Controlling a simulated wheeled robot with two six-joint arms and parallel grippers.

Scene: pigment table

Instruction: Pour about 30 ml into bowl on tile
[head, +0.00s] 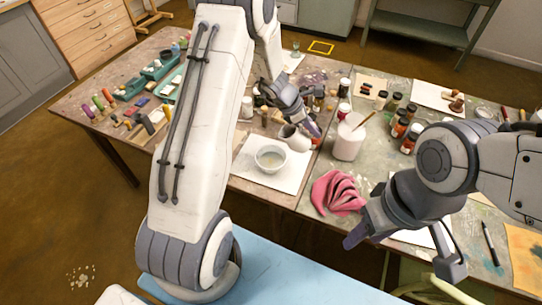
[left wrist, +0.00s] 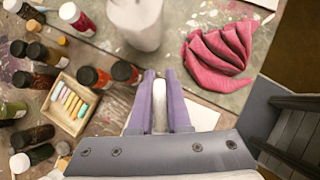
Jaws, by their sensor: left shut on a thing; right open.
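A white bowl (head: 271,165) stands on a white tile (head: 255,183) at the table's front edge. Its inside shows a pale, greyish-cream surface. My left gripper (head: 308,122) is shut on a small white cup (head: 293,139), tilted just above and right of the bowl's rim. No stream can be made out. In the left wrist view, a pale part of the cup (left wrist: 160,118) sits between the fingers, and the bowl is hidden. The tile (left wrist: 203,117) shows beside the fingers. My right gripper (head: 405,255) is open and empty in front of the table.
A large white pot (head: 348,138) with a brush stands right of the bowl. A crumpled pink cloth (head: 338,192) lies at the front edge. Several paint jars (head: 400,127) and a box of pastels (left wrist: 70,102) are nearby. Teal trays (head: 130,86) stand at the left.

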